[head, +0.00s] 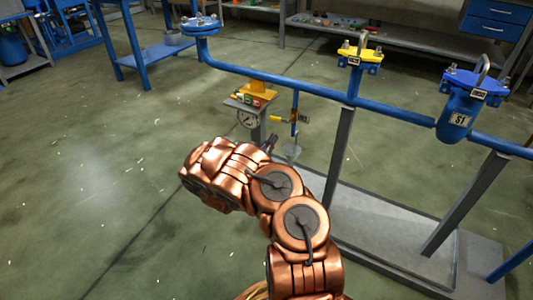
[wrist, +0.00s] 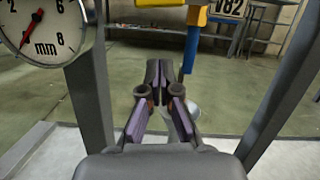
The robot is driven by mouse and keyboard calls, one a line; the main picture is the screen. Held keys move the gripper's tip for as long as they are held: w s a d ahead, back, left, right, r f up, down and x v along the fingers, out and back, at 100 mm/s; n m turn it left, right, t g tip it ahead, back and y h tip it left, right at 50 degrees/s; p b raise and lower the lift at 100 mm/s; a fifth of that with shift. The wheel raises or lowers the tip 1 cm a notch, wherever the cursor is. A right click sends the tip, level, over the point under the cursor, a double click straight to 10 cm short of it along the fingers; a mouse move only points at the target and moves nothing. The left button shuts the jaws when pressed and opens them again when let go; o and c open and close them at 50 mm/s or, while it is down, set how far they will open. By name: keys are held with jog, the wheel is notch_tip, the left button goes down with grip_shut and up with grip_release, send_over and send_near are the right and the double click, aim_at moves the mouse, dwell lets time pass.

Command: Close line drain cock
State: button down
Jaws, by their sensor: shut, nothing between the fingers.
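The drain cock's yellow lever (head: 280,119) sticks out to the left from a thin blue vertical pipe (head: 295,105) below the main blue line. In the wrist view the yellow lever (wrist: 160,3) is cut off by the top edge, and the blue pipe end (wrist: 192,52) hangs below the yellow cock body (wrist: 197,16). A tag reading V82 (wrist: 229,7) is beside it. My gripper (head: 270,142) is below and left of the lever, apart from it. In the wrist view my gripper (wrist: 163,72) has its fingers together and empty, under the lever.
A round dial gauge marked mm (wrist: 45,30) is close on the left. A grey funnel-like piece (head: 292,151) is under the blue pipe. Grey stand posts (head: 340,155) flank the work space. A blue vessel tagged S1 (head: 458,117) hangs at right.

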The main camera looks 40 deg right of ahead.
aim_at(279, 120)
jog(key=shift+w+d+r+b, duration=0.2)
jog(key=shift+r+b, duration=0.1)
jog(key=shift+r, duration=0.4)
jog(key=shift+w+d+r+b, duration=0.15)
jog(key=shift+d+r+b, duration=0.15)
jog(key=shift+r, duration=0.45)
jog(key=shift+w+d+r+b, duration=0.15)
jog(key=shift+r+b, duration=0.15)
jog(key=shift+r, duration=0.4)
jog(key=shift+r, duration=0.15)
